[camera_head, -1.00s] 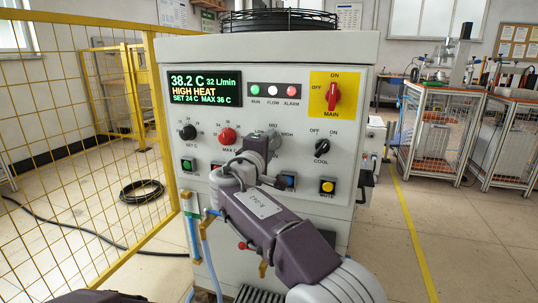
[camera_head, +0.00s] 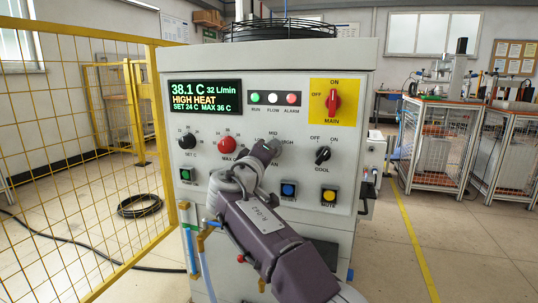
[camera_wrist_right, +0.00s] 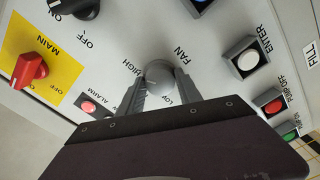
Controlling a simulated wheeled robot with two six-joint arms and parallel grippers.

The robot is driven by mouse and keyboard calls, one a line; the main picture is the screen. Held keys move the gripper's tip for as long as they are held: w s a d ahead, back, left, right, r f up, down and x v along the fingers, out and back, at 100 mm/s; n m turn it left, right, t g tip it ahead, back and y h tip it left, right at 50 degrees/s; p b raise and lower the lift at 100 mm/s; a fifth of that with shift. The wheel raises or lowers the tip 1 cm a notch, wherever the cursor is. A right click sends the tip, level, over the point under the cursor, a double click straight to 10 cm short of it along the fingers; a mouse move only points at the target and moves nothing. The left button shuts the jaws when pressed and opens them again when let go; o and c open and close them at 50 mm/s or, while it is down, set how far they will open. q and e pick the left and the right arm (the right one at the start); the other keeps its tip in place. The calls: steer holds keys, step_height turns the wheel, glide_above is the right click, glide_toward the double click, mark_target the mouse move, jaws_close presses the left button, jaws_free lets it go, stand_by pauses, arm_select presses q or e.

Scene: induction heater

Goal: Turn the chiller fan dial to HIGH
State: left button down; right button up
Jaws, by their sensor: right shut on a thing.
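The chiller fan dial (camera_wrist_right: 160,74) is a round grey knob in the right wrist view, with FAN, HIGH and LOW printed around it. My right gripper (camera_wrist_right: 160,88) has one finger on each side of the knob and is shut on it. In the head view my right gripper (camera_head: 266,150) reaches the control panel (camera_head: 350,155) below the MID label and covers most of the dial. The HIGH label shows just right of the fingers. The dial's pointer cannot be made out clearly. My left gripper is out of view.
The display (camera_head: 205,95) reads 38.1 C, HIGH HEAT. Close by are the red MAX C knob (camera_head: 227,146), the black COOL switch (camera_head: 322,155), the blue button (camera_head: 289,190) and the red MAIN switch (camera_head: 333,99). A yellow mesh fence (camera_head: 80,150) stands left.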

steer(key=o, duration=1.4)
steer(key=shift+c, duration=0.2)
steer(key=v, duration=0.9)
steer(key=shift+b, duration=0.4)
